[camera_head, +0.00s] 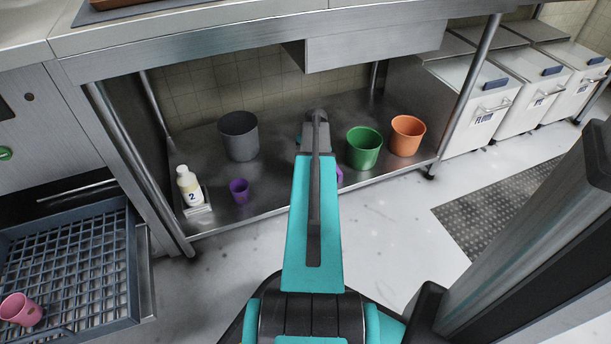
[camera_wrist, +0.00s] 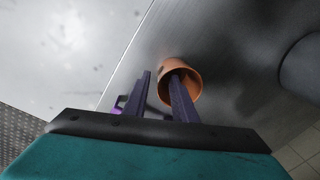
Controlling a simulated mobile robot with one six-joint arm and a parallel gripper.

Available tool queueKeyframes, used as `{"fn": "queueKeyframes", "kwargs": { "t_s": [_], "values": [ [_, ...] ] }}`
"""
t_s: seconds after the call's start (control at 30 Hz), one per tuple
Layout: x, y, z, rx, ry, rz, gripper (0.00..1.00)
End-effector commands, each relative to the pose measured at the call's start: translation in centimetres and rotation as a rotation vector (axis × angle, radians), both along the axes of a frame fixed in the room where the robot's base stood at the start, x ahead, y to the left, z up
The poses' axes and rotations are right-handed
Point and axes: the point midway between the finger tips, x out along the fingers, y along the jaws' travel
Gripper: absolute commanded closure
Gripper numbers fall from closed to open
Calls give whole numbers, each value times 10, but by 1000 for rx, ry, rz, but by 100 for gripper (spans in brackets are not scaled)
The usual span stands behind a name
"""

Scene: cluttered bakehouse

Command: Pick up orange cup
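In the wrist view a small orange cup (camera_wrist: 168,66) is on the metal shelf, its open mouth facing the camera. My gripper (camera_wrist: 161,75) is open, its two dark fingers apart. One finger overlaps the cup's mouth and the other is just left of its rim; I cannot tell whether the first is inside or only in front. In the head view my arm hides this cup and my fingers. A larger orange bucket (camera_head: 407,136) stands at the right end of the shelf.
A green bucket (camera_head: 363,149), a grey bucket (camera_head: 238,136), a purple cup (camera_head: 239,191) and a white bottle (camera_head: 189,185) stand on the low shelf (camera_head: 275,195). Another purple thing (camera_head: 340,176) shows beside my arm. A table leg (camera_head: 140,170) stands at left; the worktop overhangs.

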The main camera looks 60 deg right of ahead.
Motion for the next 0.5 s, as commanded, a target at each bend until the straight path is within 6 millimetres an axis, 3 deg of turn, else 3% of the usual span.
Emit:
{"fn": "queueKeyframes", "kwargs": {
  "t_s": [0.3, 0.5],
  "values": [
    [2, -4, -33, 0, 0, 0, 76],
    [3, -4, -39, 0, 0, 0, 76]
  ]
}}
